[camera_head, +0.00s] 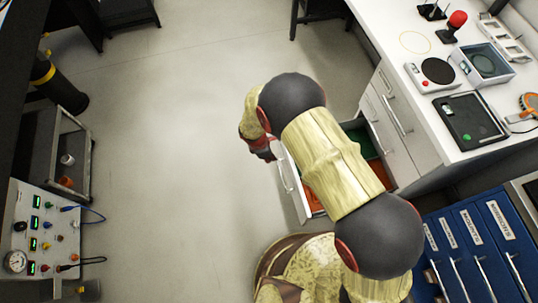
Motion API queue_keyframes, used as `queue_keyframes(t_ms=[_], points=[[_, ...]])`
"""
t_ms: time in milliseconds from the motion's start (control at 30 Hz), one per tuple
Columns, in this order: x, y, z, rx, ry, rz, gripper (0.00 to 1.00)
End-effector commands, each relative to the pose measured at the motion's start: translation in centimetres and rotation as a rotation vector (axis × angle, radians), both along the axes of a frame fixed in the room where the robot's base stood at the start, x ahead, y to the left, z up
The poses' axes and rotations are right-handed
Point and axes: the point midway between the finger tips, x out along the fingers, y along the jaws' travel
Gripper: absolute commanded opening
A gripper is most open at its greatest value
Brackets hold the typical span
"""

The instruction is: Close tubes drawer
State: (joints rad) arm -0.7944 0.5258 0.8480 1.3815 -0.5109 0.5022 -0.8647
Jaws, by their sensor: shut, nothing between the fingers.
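A white drawer (291,191) stands pulled out from the white bench cabinet, with a handle on its front. Green and orange show inside it; my arm hides much of the rest. No label on it can be read, so I cannot tell by text that it is the tubes drawer. My gripper (264,152) is dark red, shut and empty, at the upper end of the drawer front on its outer side. I cannot tell whether it touches the drawer.
Closed white drawers (392,113) and a white benchtop (405,55) with instruments are at the upper right. A blue drawer cabinet (471,245) stands at the lower right. A gauge panel (42,240) and a grey frame (70,150) are at the left. The middle floor is clear.

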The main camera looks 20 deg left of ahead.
Motion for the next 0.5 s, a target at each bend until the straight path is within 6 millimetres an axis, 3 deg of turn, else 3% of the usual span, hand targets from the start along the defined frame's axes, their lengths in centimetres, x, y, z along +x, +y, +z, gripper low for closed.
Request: queue_keyframes(t_ms=[33,200,500], points=[[0.1,-0.3,-1.5,-0.001,0.001,-0.001,0.00],[0.5,-1.0,-4.5,-0.002,0.001,-0.002,0.00],[2.4,-3.9,-3.8,0.001,-0.002,-0.004,0.00]])
